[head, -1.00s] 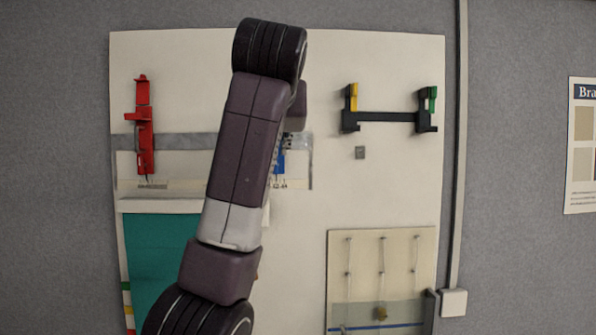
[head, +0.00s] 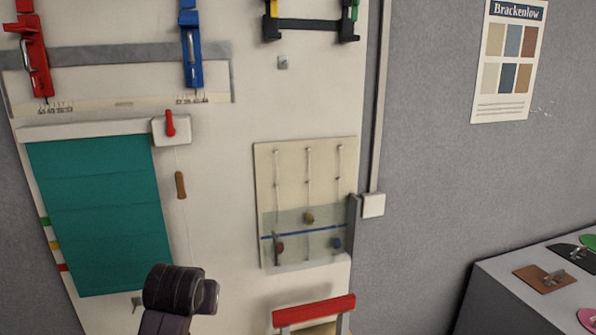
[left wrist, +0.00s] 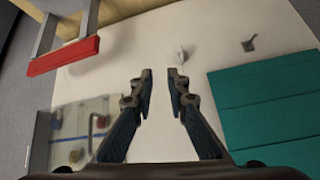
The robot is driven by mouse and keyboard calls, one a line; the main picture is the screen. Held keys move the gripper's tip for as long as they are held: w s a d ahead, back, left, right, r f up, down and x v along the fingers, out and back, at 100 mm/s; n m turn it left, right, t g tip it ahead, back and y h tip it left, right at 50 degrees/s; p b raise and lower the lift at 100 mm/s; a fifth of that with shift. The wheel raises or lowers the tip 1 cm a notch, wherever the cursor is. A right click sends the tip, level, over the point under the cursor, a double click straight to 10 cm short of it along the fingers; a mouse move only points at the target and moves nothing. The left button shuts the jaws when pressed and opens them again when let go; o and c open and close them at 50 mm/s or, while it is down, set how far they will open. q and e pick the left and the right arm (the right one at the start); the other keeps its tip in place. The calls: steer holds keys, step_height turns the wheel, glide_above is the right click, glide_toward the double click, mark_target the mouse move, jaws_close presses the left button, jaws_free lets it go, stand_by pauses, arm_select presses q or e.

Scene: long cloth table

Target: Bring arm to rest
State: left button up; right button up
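An arm link of mine (head: 172,290) shows at the bottom of the head view, in front of the board's lower part. No gripper shows in the head view. In the left wrist view my left gripper (left wrist: 159,73) has its two fingers apart with nothing between them. It faces the pale board (left wrist: 150,40), between the red bar (left wrist: 62,56) and the teal panel (left wrist: 265,100), which appear upside down there. My right gripper is in neither view.
The board (head: 220,230) holds red and blue clamps, a teal blind (head: 95,215), a red lever (head: 170,124) and a panel of strings (head: 305,165). A red-topped frame (head: 314,312) stands low at the front. A grey table (head: 510,290) with small items is at right.

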arm_select(q)
steer(key=s+f+m+g, duration=0.1)
steer(key=s+f+g, duration=0.1)
steer(key=s+f, duration=1.35)
steer(key=s+f+m+g+h, duration=0.1)
steer(key=s+f, duration=0.2)
steer(key=s, duration=0.7)
steer(key=s+f+g+h, duration=0.1)
steer(key=s+f+g, duration=0.15)
steer(key=s, duration=0.75)
step_height(320, 180, down, 35)
steer(key=s+b, duration=0.3)
steer(key=b, duration=0.5)
steer(key=s+a+f+b, duration=0.1)
steer(key=s+f+b, duration=0.2)
steer(key=s+f, duration=0.5)
steer(key=s+a+f+g+b, duration=0.1)
steer(key=s+f+b, duration=0.2)
steer(key=s+f, duration=0.5)
step_height(320, 180, down, 5)
steer(key=shift+a+f+m+y+b, duration=0.15)
steer(key=shift+a+m+y+b, duration=0.1)
steer(key=shift+m+y+b, duration=0.05)
steer(key=shift+g, duration=0.25)
